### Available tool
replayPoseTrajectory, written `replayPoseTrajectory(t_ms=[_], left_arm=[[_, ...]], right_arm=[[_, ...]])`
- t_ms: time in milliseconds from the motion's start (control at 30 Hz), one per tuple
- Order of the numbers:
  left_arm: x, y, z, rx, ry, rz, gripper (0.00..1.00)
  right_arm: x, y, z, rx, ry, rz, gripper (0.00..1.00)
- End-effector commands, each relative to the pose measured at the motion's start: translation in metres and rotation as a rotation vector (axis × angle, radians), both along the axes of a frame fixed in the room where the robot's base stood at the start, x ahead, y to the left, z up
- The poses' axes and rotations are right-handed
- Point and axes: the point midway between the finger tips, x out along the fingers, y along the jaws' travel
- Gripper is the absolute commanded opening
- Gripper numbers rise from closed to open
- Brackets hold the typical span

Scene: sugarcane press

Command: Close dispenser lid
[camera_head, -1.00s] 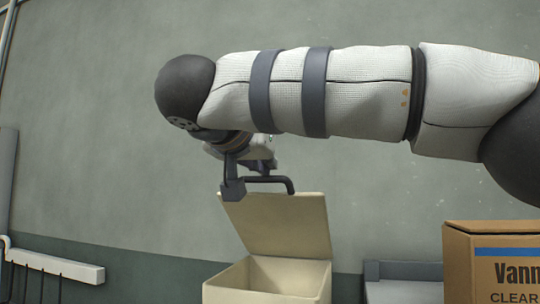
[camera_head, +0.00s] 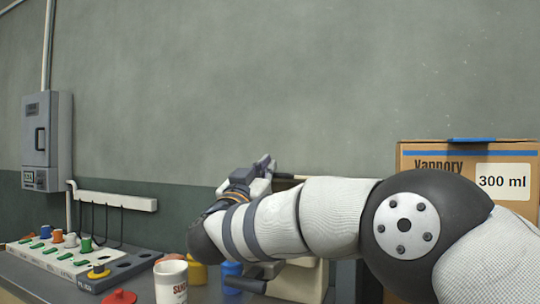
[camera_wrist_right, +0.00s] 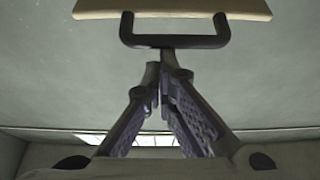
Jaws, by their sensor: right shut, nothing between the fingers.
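The cream dispenser (camera_head: 302,283) stands behind my right arm in the head view, and the arm hides much of it. A thin cream strip, which looks like part of its lid (camera_head: 318,177), shows just above my forearm; the lid's angle is hard to tell. In the right wrist view the lid's cream edge (camera_wrist_right: 175,8) and its dark U-shaped handle (camera_wrist_right: 175,41) are at the top. My right gripper (camera_head: 266,161) points up near the lid. In the wrist view its fingers (camera_wrist_right: 163,72) are shut and empty, with the tips just below the handle. Contact cannot be told. My left gripper is out of view.
A cardboard box (camera_head: 440,160) stands at right, behind my arm. A white cup (camera_head: 171,283), a red lid-like piece (camera_head: 120,297) and a panel with coloured knobs (camera_head: 65,258) are at lower left. A grey wall cabinet (camera_head: 47,140) hangs at far left.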

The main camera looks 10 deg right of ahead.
Motion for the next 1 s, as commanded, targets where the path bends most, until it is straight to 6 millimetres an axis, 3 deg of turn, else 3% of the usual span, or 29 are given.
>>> replayPoseTrajectory(t_ms=[33, 333, 1000], left_arm=[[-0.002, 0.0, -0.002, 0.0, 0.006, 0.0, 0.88], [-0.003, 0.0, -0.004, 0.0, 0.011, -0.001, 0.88], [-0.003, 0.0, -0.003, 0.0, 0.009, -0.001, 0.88]], right_arm=[[0.002, 0.001, -0.011, -0.014, -0.013, 0.0, 0.0], [0.004, -0.001, -0.035, -0.01, -0.016, -0.001, 0.0], [0.005, -0.002, -0.042, -0.008, -0.009, -0.001, 0.0]])
